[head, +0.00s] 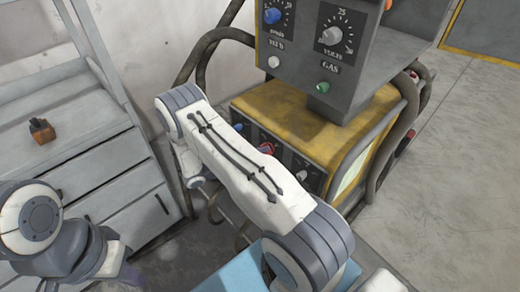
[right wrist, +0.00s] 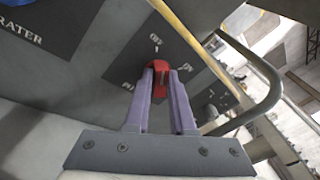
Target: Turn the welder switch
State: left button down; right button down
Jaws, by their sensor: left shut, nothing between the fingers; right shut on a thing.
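The welder is a yellow and grey machine (head: 290,110) with a dark front panel. In the right wrist view a red switch (right wrist: 160,67) sits on a dark label plate with white markings, partly blurred or cut by the fingers. My right gripper (right wrist: 161,82) is shut on it, with one purple finger on each side. In the head view a red knob (head: 267,148) shows on the lower panel, partly behind my right arm, which hides the right gripper there.
A grey control box (head: 315,55) with dials overhangs the lower panel. Bent metal guard bars (head: 402,125) run along the machine's side. A drawer cabinet (head: 110,165) with a small brown object (head: 42,130) stands at the left. The floor at right is clear.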

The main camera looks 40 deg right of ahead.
jog(key=shift+s+r+m+t+y+p, duration=0.1)
jog(key=shift+s+m+t+y+p, duration=0.35)
jog(key=shift+m, duration=1.8)
jog(key=shift+r+m+t+y+p, duration=0.1)
jog(key=shift+m+t+y, duration=0.3)
jog(key=shift+m+t, duration=1.25)
jog(key=shift+s+m+t+y+p, duration=0.1)
jog(key=shift+s+m+y+p, duration=0.25)
jog(key=shift+m, duration=2.55)
jog(key=shift+w, duration=0.15)
jog(key=c, duration=0.8)
grip_release()
jog(key=shift+o, duration=0.2)
jog(key=shift+a+r, duration=0.1)
jog(key=v, duration=1)
jog(key=shift+a+r, duration=0.1)
